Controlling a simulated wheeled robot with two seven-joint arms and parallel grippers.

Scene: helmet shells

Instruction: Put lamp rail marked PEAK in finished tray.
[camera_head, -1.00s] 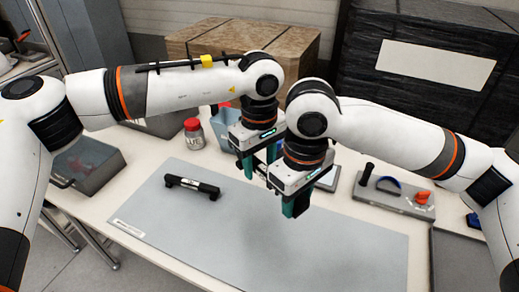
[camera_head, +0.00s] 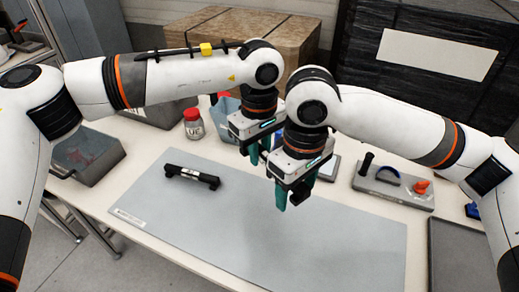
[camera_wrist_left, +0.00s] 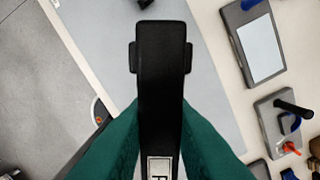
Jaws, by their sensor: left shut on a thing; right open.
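My left gripper (camera_head: 262,150) is shut on a black rail (camera_wrist_left: 160,75) with a pale label at its lower end. Only one letter of the label shows, possibly a P. The left wrist view shows the rail between the teal fingers (camera_wrist_left: 160,120); in the head view it is hard to make out. My right gripper (camera_head: 292,188) is open, close in front of the left one, above the mat. A second black rail (camera_head: 192,177) with a small pale label lies on the mat, its text unreadable. No tray carries a legible finished mark.
The grey mat (camera_head: 240,245) is mostly clear. A fixture plate (camera_head: 393,190) and a dark tray (camera_head: 462,255) lie right. Boxes stand behind.

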